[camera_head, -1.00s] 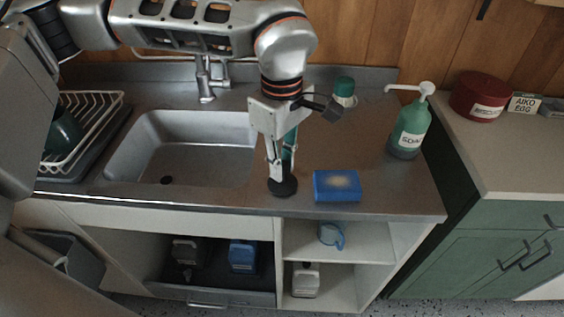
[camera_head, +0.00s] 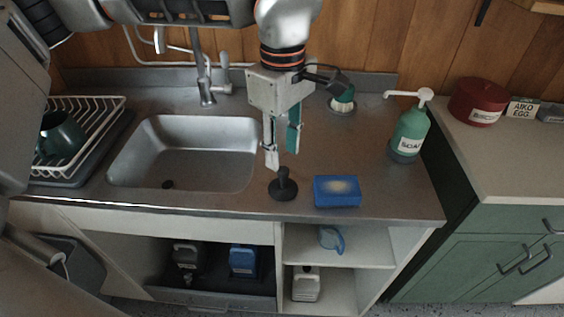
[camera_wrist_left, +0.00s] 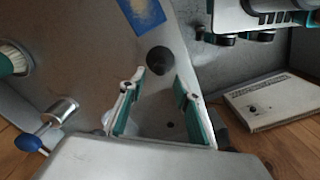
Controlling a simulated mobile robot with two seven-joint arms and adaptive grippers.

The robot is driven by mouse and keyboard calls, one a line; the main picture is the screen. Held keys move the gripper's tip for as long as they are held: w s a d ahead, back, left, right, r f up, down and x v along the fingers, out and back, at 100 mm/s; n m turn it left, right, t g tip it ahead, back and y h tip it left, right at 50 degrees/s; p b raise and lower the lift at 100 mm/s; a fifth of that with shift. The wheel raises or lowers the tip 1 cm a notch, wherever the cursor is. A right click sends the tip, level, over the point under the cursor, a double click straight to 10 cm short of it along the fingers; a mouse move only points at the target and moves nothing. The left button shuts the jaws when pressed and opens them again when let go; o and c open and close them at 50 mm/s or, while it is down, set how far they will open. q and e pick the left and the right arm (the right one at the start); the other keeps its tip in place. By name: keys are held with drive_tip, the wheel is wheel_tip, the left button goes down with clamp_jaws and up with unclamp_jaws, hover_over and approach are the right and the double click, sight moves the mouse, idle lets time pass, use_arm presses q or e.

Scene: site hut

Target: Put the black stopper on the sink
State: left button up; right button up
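The black stopper (camera_head: 283,186) stands upright, knob up, on the steel counter to the right of the sink basin (camera_head: 183,160). It also shows in the left wrist view (camera_wrist_left: 160,60), beyond my fingertips. My left gripper (camera_head: 282,160) is above the stopper, pointing down, with its fingers apart and nothing between them. The open fingers also show in the left wrist view (camera_wrist_left: 158,95). The dark drain hole (camera_head: 168,184) lies near the front left of the basin floor and is uncovered. My right gripper is not recognisable in either view.
A blue sponge (camera_head: 337,191) lies just right of the stopper. The tap (camera_head: 205,85) rises behind the basin. A dish rack (camera_head: 75,135) holding a dark mug is at left.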

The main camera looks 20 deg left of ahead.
sight(283, 169)
use_arm(q)
wheel_tip(283, 169, up, 6)
drive_tip(key=shift+r+p, duration=0.15)
drive_tip(key=shift+p, duration=0.15)
use_arm(e)
drive_tip(key=shift+s+a+f+g, duration=0.15)
drive_tip(key=shift+s+f+g, duration=0.2)
drive_tip(key=shift+s, duration=0.4)
drive_tip(key=shift+w+r, duration=0.2)
drive_tip(key=shift+w, duration=0.05)
